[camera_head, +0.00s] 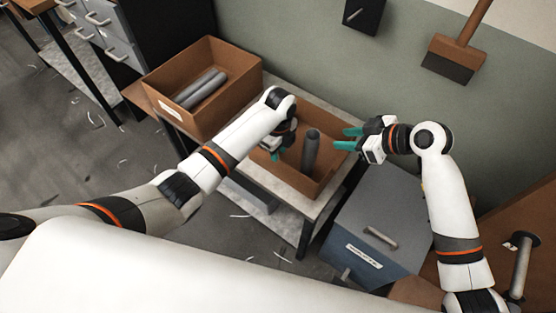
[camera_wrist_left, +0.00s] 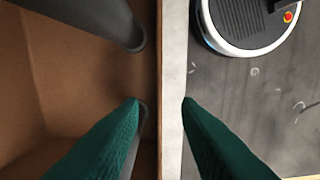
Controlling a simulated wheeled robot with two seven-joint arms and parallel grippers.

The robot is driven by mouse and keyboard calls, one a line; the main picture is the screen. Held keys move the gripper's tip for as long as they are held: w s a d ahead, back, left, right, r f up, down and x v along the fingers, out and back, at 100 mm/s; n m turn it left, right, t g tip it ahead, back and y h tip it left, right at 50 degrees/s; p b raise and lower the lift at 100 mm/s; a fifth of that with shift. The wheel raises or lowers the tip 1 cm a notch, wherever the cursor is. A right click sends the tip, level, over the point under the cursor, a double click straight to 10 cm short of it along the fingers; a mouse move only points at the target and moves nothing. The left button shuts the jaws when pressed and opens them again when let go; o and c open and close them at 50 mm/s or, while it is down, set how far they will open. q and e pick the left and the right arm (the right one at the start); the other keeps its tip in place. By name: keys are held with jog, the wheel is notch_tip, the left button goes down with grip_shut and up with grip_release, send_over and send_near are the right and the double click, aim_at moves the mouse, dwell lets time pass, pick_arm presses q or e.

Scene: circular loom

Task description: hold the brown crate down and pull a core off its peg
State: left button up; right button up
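The brown crate (camera_head: 327,187) stands on the table's right part. A grey core (camera_head: 311,150) stands upright inside it; its peg is hidden. In the left wrist view, my left gripper (camera_wrist_left: 161,101) is open, with one green finger inside the crate wall (camera_wrist_left: 170,70) and the other outside, and a gap shows on the inner side. A dark grey cylinder (camera_wrist_left: 100,20) shows inside the crate, and another is partly behind the inner finger. My right gripper (camera_head: 347,139) is open and empty, right of the core.
A second brown crate (camera_head: 225,113) with grey cores (camera_head: 200,88) lying in it stands left on the same table (camera_head: 316,208). A blue-grey cabinet (camera_head: 365,225) with a small bar on top is to the right. A brush (camera_head: 450,58) hangs on the wall behind.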

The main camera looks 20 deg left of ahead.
pick_arm(q)
send_over(278, 177)
jog(key=f, duration=0.9)
jog(key=shift+w+f, duration=0.2)
jog(key=shift+f, duration=0.2)
grip_shut()
dwell(0.8)
